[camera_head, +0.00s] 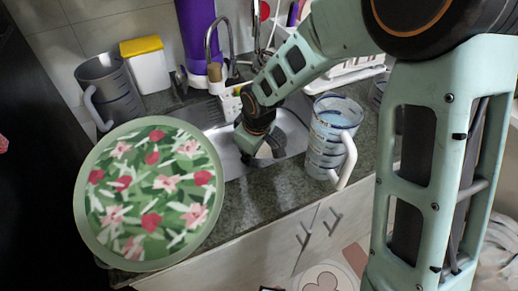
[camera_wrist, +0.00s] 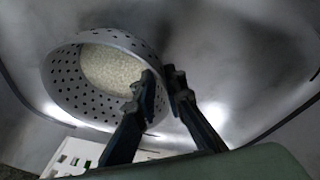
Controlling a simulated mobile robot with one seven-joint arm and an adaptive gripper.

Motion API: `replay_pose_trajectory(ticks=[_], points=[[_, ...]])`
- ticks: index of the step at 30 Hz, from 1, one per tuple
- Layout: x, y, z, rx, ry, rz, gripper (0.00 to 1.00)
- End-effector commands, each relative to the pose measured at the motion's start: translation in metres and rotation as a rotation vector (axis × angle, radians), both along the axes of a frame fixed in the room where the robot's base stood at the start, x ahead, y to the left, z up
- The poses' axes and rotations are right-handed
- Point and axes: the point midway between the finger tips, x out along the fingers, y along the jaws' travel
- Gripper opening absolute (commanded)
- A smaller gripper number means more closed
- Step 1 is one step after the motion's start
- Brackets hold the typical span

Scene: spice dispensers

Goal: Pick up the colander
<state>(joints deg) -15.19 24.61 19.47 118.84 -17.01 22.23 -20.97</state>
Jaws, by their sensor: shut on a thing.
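The colander (camera_wrist: 68,80) is a grey metal bowl with many small holes, in the upper left of the wrist view. A pale, grainy patch shows at its bottom; I cannot tell whether it is contents. My gripper (camera_wrist: 163,84) is shut on the colander's near right wall, with one dark finger inside the rim and the other outside. In the head view my gripper (camera_head: 250,143) reaches down into the sink (camera_head: 228,150), and my arm hides most of the colander there.
A large round green floral tray (camera_head: 150,195) stands at the counter's left. A patterned jug (camera_head: 325,150) with a white handle stands right of the sink. A grey jug (camera_head: 112,85), a yellow-lidded white container (camera_head: 148,68) and the faucet (camera_head: 212,40) are behind.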

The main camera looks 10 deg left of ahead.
Motion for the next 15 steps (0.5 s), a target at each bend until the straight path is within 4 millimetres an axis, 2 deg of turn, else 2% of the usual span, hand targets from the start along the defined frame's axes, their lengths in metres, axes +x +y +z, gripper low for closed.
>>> replay_pose_trajectory(ticks=[5, 15], points=[[0.0, 0.0, 0.009, 0.001, 0.0, -0.001, 0.0], [0.001, 0.0, 0.076, 0.001, -0.003, -0.001, 0.0]])
